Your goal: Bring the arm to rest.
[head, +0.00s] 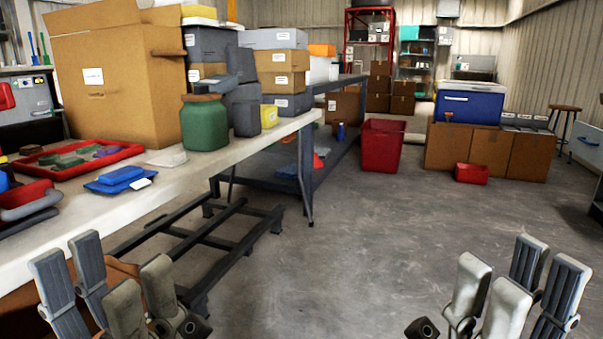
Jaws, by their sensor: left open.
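My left gripper (103,275) is at the lower left of the head view. Its fingers point up and are spread apart, with nothing between them. It appears in front of the near edge of the white-topped table (200,172); I cannot tell the exact gap. My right gripper (516,277) is at the lower right, over bare floor. Its fingers also point up, stand apart and hold nothing. Most of both arms is out of view.
The table carries a red tray (25,173), blue flat items (118,180), a green jar (204,122) and a large cardboard box (115,75). A dark metal frame (195,235) stands below. A red bin (382,145) stands farther back. The middle floor is clear.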

